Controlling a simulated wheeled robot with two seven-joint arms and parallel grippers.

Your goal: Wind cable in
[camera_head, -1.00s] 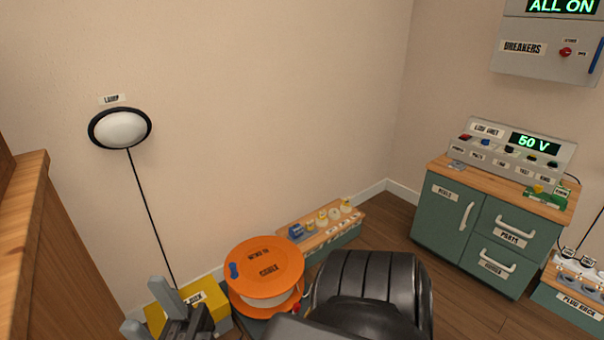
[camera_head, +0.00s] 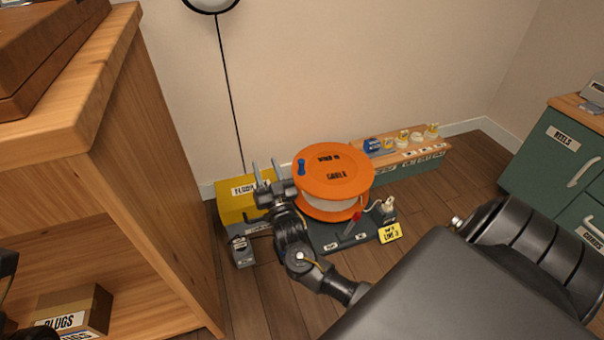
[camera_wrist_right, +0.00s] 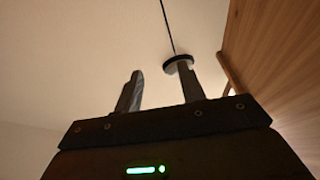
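The orange cable reel (camera_head: 350,175) stands on a dark base (camera_head: 325,233) on the floor by the wall, with "WIND IN" and "CABLE" on its top. A blue crank knob (camera_head: 301,167) rises from the reel's left rim. A red lever (camera_head: 356,216) and a white plug (camera_head: 387,205) are at its front right. My right gripper (camera_head: 267,172) is just left of the knob, its fingers apart and pointing up. The right wrist view shows the two open fingers (camera_wrist_right: 158,90) with nothing between them. My left gripper is not identifiable in view.
A yellow box (camera_head: 233,205) and a small grey device (camera_head: 241,250) stand left of the reel. A wooden shelf (camera_head: 165,200) fills the left side. A low bench with small items (camera_head: 430,153) stands behind right, and a green cabinet (camera_head: 550,165) at far right. Floor ahead is partly clear.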

